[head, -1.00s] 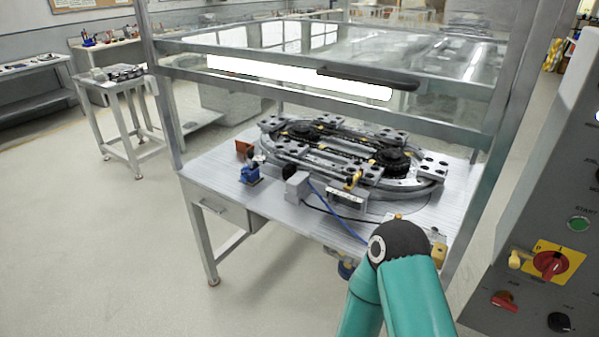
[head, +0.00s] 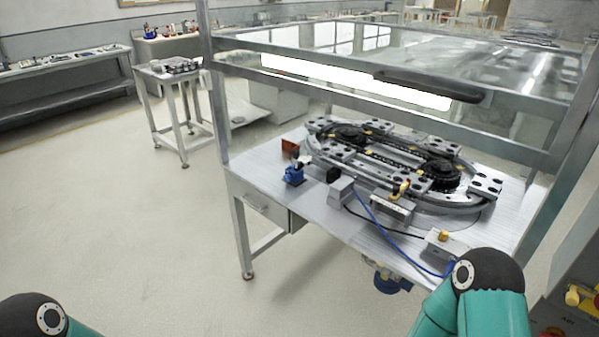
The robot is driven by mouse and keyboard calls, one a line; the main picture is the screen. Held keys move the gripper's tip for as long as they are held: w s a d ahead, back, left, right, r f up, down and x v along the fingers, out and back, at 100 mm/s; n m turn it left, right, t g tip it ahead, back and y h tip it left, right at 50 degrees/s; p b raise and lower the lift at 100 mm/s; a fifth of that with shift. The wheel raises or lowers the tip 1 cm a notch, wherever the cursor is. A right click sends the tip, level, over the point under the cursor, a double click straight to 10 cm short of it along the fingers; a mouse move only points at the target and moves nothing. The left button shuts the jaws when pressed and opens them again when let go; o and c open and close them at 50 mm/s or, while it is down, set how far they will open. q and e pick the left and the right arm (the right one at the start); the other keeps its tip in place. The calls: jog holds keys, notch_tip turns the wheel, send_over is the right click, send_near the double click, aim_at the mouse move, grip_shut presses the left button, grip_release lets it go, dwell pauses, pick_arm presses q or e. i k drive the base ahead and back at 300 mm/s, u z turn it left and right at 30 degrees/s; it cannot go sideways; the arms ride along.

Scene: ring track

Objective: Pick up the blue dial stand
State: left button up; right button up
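The blue dial stand (head: 294,173) stands upright near the front left of the metal table, with a small dark and pale dial part on top. It is left of a grey block with a black part. My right arm shows at the lower right and a piece of my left arm at the lower left, both as teal links with black joints. Neither gripper's fingers are in the picture, and nothing of mine touches the stand.
The ring track (head: 400,165) fills the middle of the table (head: 262,178). A brown block (head: 290,146) stands behind the stand. A blue cable (head: 385,236) runs to the right. Frame posts and a crossbar (head: 385,93) enclose the table. Floor is clear at left.

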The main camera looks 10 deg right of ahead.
aim_at(297, 173)
jog(key=i, duration=0.9)
